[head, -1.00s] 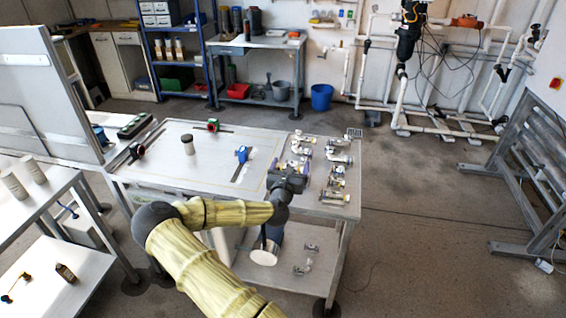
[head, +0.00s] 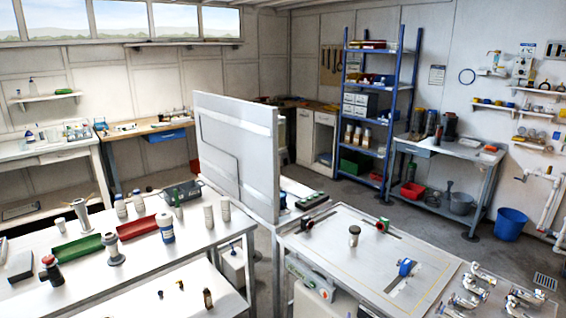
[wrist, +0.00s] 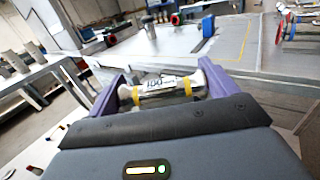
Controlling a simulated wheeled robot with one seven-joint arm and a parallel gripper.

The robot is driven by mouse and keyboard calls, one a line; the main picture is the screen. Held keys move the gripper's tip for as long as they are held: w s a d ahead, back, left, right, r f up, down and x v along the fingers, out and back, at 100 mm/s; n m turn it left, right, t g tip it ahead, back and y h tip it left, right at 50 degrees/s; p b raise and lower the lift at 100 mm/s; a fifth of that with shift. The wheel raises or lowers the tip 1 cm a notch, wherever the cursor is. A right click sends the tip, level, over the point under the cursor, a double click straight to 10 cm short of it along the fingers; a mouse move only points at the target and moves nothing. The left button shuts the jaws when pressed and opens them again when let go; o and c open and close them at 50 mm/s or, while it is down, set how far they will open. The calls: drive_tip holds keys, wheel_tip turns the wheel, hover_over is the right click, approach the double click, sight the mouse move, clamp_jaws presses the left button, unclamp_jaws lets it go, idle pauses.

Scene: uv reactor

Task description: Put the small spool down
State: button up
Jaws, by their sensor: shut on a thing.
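The small spool (wrist: 160,92) is a pale short pipe piece with flared ends, yellow bands and a label that seems to read 100. It lies crosswise between the two purple fingers of my gripper (wrist: 162,88) in the wrist view, and the gripper is shut on it. Behind it in the wrist view is the pale top of a work table (wrist: 175,47). The spool seems held up, apart from the table; its exact height is hard to tell. My gripper and the held spool are out of the head view.
The work table (head: 340,245) carries a grey cylinder (head: 354,236), a blue clamp (head: 405,267) and red-ended parts (head: 308,223). Metal fittings (head: 478,284) crowd its right end. A bench at left holds a green tray (head: 77,248), a red tray (head: 137,228) and bottles. A grey panel (head: 238,155) stands between.

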drive_tip(key=s+a+f+n+y, duration=0.2)
drive_tip(key=s+a+n+y, duration=0.1)
drive_tip(key=a, duration=0.6)
drive_tip(key=shift+s+a+f+t+y+p, duration=0.25)
drive_tip(key=shift+s+y+p, duration=0.25)
drive_tip(key=shift+y, duration=0.3)
drive_tip(key=shift+d+r, duration=0.1)
drive_tip(key=shift+d, duration=0.1)
drive_tip(key=shift+a, duration=0.1)
drive_tip(key=s+f, duration=0.4)
drive_tip(key=f, duration=0.1)
drive_tip(key=shift+s+f, duration=0.15)
drive_tip(key=shift+f, duration=0.1)
drive_tip(key=w+r, duration=0.4)
drive_tip(key=r, duration=0.1)
drive_tip(key=shift+w+r, duration=0.2)
drive_tip(key=shift+r, duration=0.05)
